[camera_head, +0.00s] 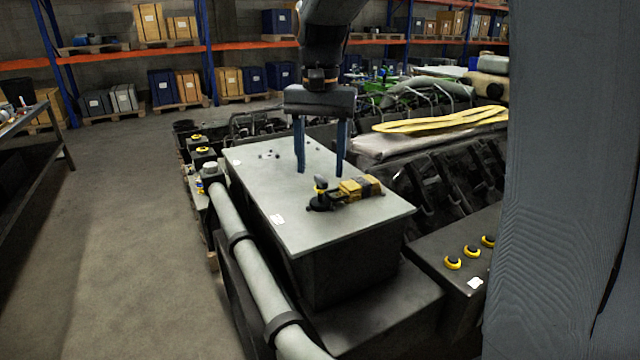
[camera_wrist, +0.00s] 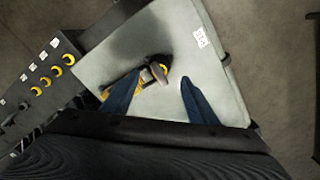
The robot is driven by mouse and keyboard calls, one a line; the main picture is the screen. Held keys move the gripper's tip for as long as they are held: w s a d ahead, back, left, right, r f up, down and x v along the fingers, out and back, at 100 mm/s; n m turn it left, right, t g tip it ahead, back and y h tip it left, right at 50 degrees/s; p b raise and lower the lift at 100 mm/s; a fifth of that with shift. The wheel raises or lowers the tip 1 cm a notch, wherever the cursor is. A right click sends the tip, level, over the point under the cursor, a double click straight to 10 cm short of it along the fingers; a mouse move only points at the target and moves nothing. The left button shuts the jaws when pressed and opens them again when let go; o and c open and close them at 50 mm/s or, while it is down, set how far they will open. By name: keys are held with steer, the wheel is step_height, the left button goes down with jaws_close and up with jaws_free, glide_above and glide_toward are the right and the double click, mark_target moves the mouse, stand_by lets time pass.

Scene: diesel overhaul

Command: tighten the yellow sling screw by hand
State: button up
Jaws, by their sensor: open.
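A small dark screw with a grey knob and a yellow band (camera_head: 320,185) stands on the flat grey plate (camera_head: 290,221). It is joined to a yellow and black sling (camera_head: 360,187) lying to its right. My gripper (camera_head: 321,172) points down over the plate, behind the screw in the head view, with its two blue fingers apart and nothing between them. In the wrist view my gripper (camera_wrist: 158,82) shows both fingers spread, and the screw's knob (camera_wrist: 158,72) appears between and just past the fingertips. Part of the sling is hidden behind the left finger there.
A thick grey pipe (camera_head: 246,245) runs along the plate's left side. A dark block with several yellow-ringed knobs (camera_head: 453,263) stands at the right. A looped yellow sling (camera_head: 440,121) lies behind on a grey cover. Small dark bits (camera_head: 269,154) lie on the plate's far left.

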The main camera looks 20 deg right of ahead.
mark_target(321, 178)
steer(key=n+p, duration=0.1)
steer(key=n, duration=0.2)
steer(key=shift+s+r+n+p, duration=0.1)
steer(key=shift+r+n+p, duration=0.1)
steer(key=shift+n+p, duration=0.2)
steer(key=n+p, duration=0.1)
steer(key=n, duration=0.2)
steer(key=shift+n, duration=0.3)
steer(key=shift+f+b, duration=0.95)
steer(key=shift+f, duration=1.7)
jaws_close()
steer(key=shift+p, duration=0.35)
